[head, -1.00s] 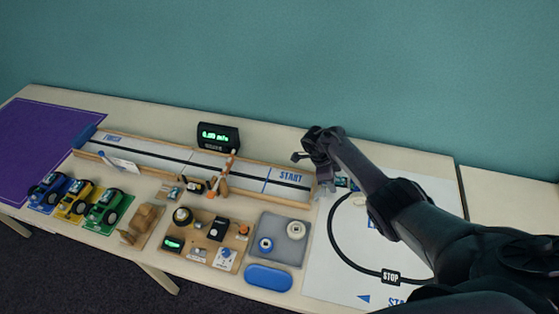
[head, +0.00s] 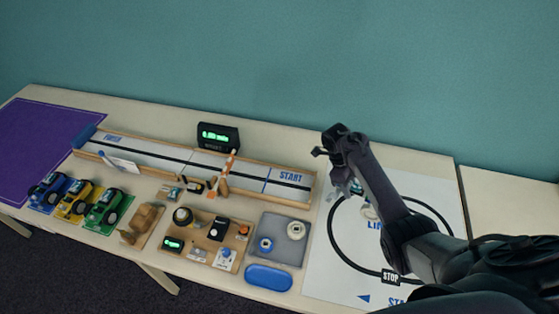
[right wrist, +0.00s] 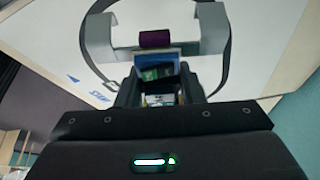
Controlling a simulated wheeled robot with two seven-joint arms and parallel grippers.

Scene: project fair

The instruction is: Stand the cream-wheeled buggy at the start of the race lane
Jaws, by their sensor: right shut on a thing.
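My right gripper (head: 356,186) points down over the white loop mat and is shut on the cream-wheeled buggy (head: 368,211). Most of the buggy is hidden behind my arm and fingers; a cream wheel and a bluish bit show. In the right wrist view, the buggy (right wrist: 158,70) sits between dark finger parts, with blue and green parts and a purple block beyond it. The race lane (head: 201,161) is a wood-edged track along the back of the table. Its START end (head: 290,177) is left of my gripper and looks empty. My left gripper is out of view.
A lit timer display (head: 218,137) stands behind the lane, and an orange-tipped post stands at its front edge. Blue, yellow and green cars (head: 104,210), a wooden parts board (head: 208,235), a grey tray (head: 285,228) and a blue case (head: 268,278) fill the front. The loop mat (head: 325,270) lies right.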

